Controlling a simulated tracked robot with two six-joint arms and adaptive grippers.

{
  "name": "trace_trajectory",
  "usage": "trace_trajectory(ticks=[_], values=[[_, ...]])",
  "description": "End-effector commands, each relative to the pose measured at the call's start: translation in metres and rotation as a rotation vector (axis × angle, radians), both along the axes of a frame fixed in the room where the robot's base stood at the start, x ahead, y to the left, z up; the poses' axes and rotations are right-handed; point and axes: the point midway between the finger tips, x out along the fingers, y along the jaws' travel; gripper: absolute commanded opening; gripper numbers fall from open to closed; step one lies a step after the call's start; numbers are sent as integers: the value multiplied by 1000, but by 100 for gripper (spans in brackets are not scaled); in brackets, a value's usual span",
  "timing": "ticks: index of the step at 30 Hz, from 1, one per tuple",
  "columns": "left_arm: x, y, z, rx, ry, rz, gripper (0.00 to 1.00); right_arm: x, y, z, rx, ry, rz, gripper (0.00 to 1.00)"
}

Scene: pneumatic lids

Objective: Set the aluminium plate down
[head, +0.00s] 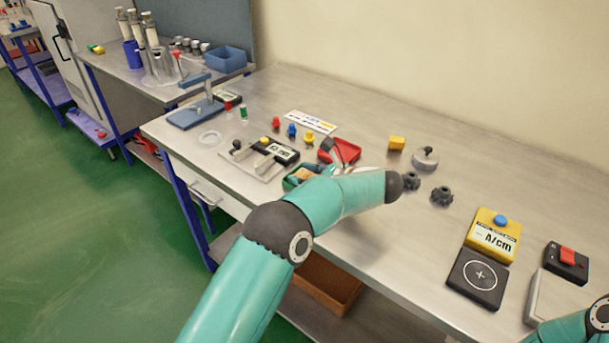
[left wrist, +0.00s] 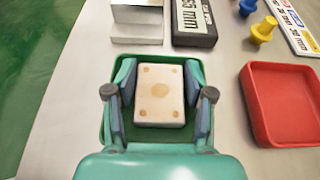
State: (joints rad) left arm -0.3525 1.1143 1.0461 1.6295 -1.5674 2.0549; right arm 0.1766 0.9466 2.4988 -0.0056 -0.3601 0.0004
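The aluminium plate (left wrist: 160,100) is a pale rectangular block with a round mark in its middle and smaller marks near its corners. In the left wrist view it lies between the two fingers of my left gripper (left wrist: 161,90), which press against its left and right sides. A green tray (left wrist: 106,122) shows around and beneath the plate; whether the plate touches its floor I cannot tell. In the head view my left gripper (head: 314,170) is over the green tray (head: 289,184), mostly hidden behind my arm. Only a part of my right arm shows at the lower right.
A red tray (head: 347,150) stands close by on the right; the left wrist view shows it too (left wrist: 256,120). A metal fixture with a display (head: 283,153) is just beyond the green tray. Dark knobs (head: 441,196) and a yellow device (head: 492,236) stand further right.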

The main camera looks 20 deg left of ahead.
Motion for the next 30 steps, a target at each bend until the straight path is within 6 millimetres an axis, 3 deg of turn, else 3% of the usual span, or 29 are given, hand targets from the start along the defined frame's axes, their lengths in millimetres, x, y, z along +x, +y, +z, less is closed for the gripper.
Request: trace_trajectory(ticks=[1,5,11,15,18,30], values=[[-3,-1,-15,-13,26,0,58,0,0,-1,0,0,0,46],[-3,-1,-15,-13,26,0,58,0,0,-1,0,0,0,46],[-3,-1,-8,-13,27,1,58,0,0,8,0,0,0,46],[-3,-1,4,-12,29,0,58,0,0,26,0,0,0,46],[-9,-23,5,-11,22,-5,58,0,0,10,0,0,0,46],[-34,-92,44,-9,15,1,58,0,0,11,0,0,0,46]])
